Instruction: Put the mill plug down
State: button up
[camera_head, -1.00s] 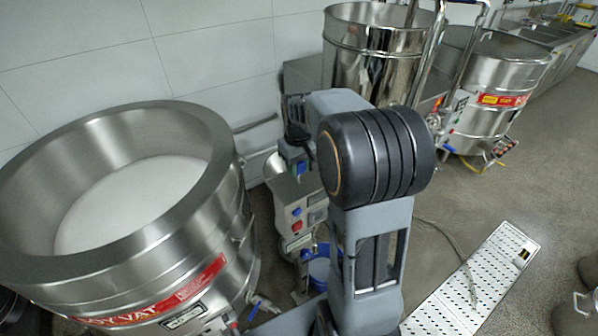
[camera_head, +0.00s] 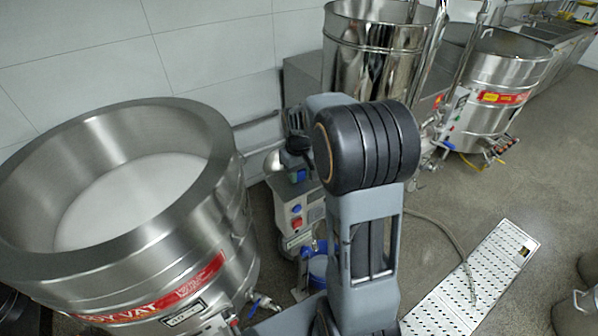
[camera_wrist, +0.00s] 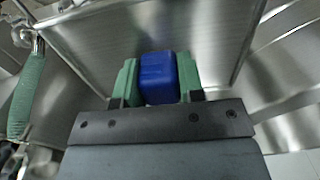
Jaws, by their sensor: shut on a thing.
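A blue block-shaped piece, apparently the mill plug (camera_wrist: 158,78), sits between the two green finger pads in the wrist view. My gripper (camera_wrist: 158,82) is shut on it. In the head view my gripper (camera_head: 298,172) is low over the mill (camera_head: 297,215), a metal box with a blue and a red button. My own arm hides part of the mill. A flat metal surface (camera_wrist: 110,40) fills the wrist view behind the plug; I cannot tell whether the plug touches it.
A large steel vat (camera_head: 225,200) stands on the left, close to the mill. A tall steel drum (camera_head: 375,60) is behind my arm. A blue bucket (camera_head: 318,268) is below the mill. A green-wrapped handle or hose (camera_wrist: 27,95) shows at left in the wrist view.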

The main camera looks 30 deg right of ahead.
jog(key=o, duration=1)
jog(key=shift+f, duration=0.1)
notch_tip(320, 180, up, 12)
jog(key=s+a+t, duration=0.1)
jog(key=s+a, duration=0.2)
jog(key=s, duration=0.2)
jog(key=s+a+f+t, duration=0.1)
jog(key=s+a+t, duration=0.1)
jog(key=s, duration=0.3)
jog(key=s+a+f+m+t, duration=0.1)
jog(key=s+a, duration=0.3)
jog(key=s, duration=0.2)
jog(key=shift+s+a+f+t, duration=0.1)
jog(key=shift+a+f+t, duration=0.05)
jog(key=shift+f+t, duration=0.15)
